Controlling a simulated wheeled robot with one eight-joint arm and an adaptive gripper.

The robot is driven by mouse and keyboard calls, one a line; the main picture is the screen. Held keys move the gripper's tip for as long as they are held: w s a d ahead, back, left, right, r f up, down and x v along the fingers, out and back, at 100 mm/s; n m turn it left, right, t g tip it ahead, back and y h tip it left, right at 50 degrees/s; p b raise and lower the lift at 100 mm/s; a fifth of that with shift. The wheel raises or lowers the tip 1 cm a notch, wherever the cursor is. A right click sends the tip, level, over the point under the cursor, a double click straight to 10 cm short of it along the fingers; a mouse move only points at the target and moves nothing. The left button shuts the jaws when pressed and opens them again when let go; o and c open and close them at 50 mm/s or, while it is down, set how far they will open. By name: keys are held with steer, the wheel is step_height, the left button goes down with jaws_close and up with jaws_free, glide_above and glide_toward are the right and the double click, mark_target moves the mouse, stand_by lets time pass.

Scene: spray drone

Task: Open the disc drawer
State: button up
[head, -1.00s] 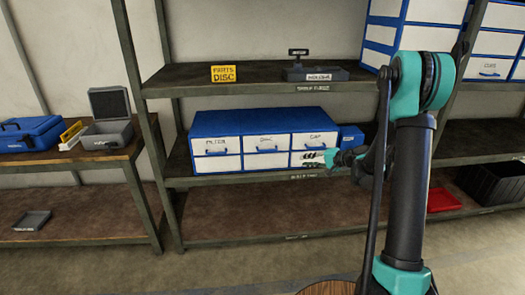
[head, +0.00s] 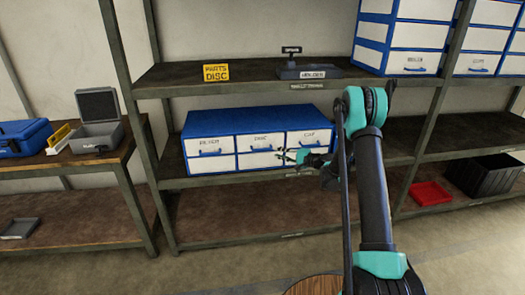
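A blue cabinet (head: 250,121) with white drawer fronts in two rows stands on the middle shelf. The disc drawer (head: 258,142) is the upper middle one, labelled DISC, with a blue handle; it looks shut. The filter drawer (head: 209,146) is to its left and the cap drawer (head: 309,137) to its right; both look shut. My gripper (head: 282,155) is in front of the cabinet, below and to the right of the disc handle, with its fingers pointing left. The fingers look spread and empty. Whether they touch the cabinet cannot be told. My gripper and wrist cover part of the lower right drawers.
The upper shelf (head: 250,84) holds a yellow PARTS DISC sign (head: 215,73) and a dark holder (head: 309,72). A red tray (head: 430,193) and a black bin (head: 487,175) sit at lower right. A side table with cases stands at left.

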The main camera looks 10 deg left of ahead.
steer(key=x, duration=1)
steer(key=shift+w+a, duration=0.2)
steer(key=shift+a, duration=0.1)
jaws_close()
